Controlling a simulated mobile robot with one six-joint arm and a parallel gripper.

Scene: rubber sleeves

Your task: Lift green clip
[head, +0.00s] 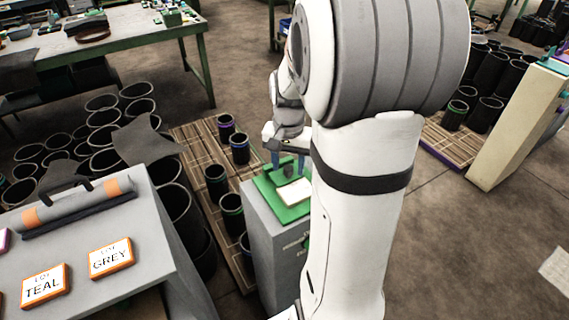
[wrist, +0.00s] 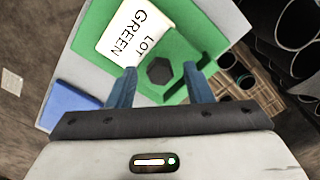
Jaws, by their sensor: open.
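The green clip (wrist: 200,37) is a flat green piece with a white card reading LOT GREEN (wrist: 135,30) and a dark hexagonal knob (wrist: 160,71). In the head view the green clip (head: 266,186) lies on top of a grey pedestal (head: 262,227), partly hidden by my arm. My gripper (wrist: 159,75) is open, its two blue fingers on either side of the knob in the wrist view. In the head view my gripper (head: 287,165) points down over the clip. I cannot tell whether the fingers touch it.
A blue piece (wrist: 72,97) lies beside the clip on the pedestal. Black sleeves (head: 231,214) with coloured bands stand on a pallet left of it. A grey stand at lower left holds LOT TEAL (head: 45,286) and LOT GREY (head: 111,258) cards. A beige post (head: 512,127) stands right.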

